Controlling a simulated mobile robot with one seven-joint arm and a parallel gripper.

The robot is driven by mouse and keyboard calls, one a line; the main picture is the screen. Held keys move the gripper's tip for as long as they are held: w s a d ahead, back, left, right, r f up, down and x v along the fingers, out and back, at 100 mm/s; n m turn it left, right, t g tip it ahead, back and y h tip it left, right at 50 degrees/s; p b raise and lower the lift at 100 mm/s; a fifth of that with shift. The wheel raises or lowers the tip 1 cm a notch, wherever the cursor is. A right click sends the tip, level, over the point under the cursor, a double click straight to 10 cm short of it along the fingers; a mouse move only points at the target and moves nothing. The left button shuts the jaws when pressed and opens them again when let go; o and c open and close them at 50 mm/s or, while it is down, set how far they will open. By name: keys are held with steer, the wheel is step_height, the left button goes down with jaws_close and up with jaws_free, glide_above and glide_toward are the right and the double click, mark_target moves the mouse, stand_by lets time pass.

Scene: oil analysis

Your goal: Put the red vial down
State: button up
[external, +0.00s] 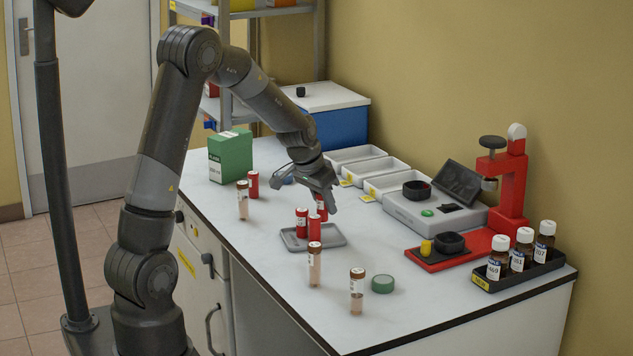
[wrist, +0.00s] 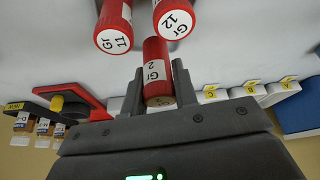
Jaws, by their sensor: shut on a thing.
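My gripper (external: 322,196) points down over the small grey tray (external: 329,242). It is shut on a red vial (external: 322,210), whose label in the wrist view reads "Gr 2" (wrist: 156,72). The held vial looks upright, at the back of the tray; I cannot tell if its base touches. Two other red vials stand in the tray, one at the left (external: 301,226) and one in front (external: 314,231). The wrist view shows them as "Gr 11" (wrist: 113,22) and "Gr 12" (wrist: 174,17), close beside the held one.
Brown-capped vials (external: 314,266) (external: 357,292) and a green round lid (external: 382,285) stand in front. Another red vial (external: 253,184) and a green box (external: 231,157) are at left. A red press (external: 505,185), white trays (external: 398,182) and bottles (external: 521,250) are at right.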

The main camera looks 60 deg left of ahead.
mark_target(324, 216)
steer(key=shift+f, duration=1.8)
steer(key=shift+f, duration=0.1)
steer(key=o, duration=0.9)
steer(key=shift+o, duration=0.2)
steer(key=v, duration=1.2)
